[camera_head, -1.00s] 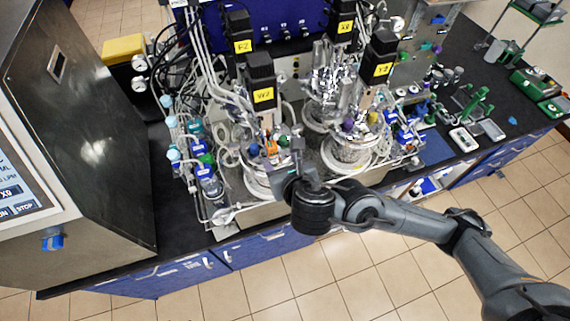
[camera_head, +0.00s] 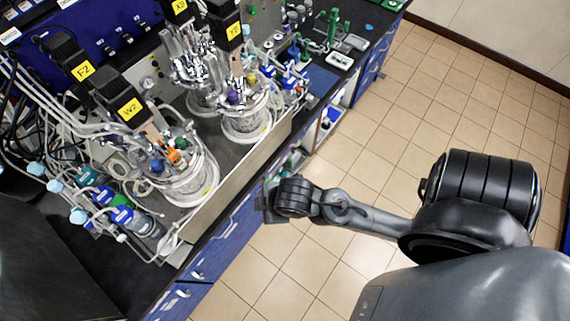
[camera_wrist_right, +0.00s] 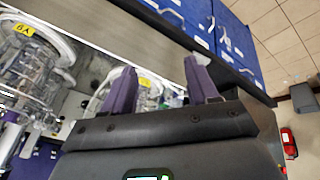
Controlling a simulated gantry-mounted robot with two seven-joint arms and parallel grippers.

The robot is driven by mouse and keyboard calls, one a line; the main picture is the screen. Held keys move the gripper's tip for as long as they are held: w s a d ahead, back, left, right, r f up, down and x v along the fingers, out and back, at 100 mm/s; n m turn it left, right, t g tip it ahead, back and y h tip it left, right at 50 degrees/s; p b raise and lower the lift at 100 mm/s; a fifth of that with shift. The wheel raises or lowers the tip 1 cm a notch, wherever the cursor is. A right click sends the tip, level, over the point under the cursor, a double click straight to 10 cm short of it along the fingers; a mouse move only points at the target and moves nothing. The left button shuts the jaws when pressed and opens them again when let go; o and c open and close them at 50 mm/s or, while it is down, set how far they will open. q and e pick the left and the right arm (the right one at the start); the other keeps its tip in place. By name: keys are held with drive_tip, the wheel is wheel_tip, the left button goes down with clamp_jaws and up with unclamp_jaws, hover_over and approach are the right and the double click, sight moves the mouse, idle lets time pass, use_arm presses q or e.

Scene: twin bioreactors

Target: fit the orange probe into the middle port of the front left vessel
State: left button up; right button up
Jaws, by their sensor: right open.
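The front left vessel (camera_head: 192,187) is a glass jar with a crowded head plate, under a black motor labelled in yellow. The orange probe (camera_head: 173,156) stands on that head plate among blue and green caps. I cannot tell which port it is in or how deep it sits. My right gripper (camera_head: 263,203) is in front of the bench edge, apart from the vessel and the probe. In the right wrist view its two purple fingers (camera_wrist_right: 161,82) are spread with nothing between them. My left gripper is out of view.
Another front vessel (camera_head: 246,122) stands to the right, with more vessels behind. Tubes and blue and green clamps (camera_head: 122,214) crowd the left side. A metal tray edge (camera_head: 228,187) runs along the front, above blue drawers (camera_head: 232,238). The floor in front is clear.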

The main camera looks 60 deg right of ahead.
drive_tip(key=s+d+f+m+g, duration=0.1)
drive_tip(key=s+d+f+m, duration=0.1)
drive_tip(key=s+f+m, duration=0.1)
drive_tip(key=s+m, duration=0.1)
drive_tip(key=m, duration=0.1)
drive_tip(key=shift+s+d+m, duration=0.25)
drive_tip(key=shift+s+m, duration=0.05)
drive_tip(key=shift+s, duration=0.05)
drive_tip(key=shift+r, duration=0.1)
wheel_tip(320, 180, up, 2)
drive_tip(key=shift+r+p, duration=0.2)
drive_tip(key=shift+p, duration=1.05)
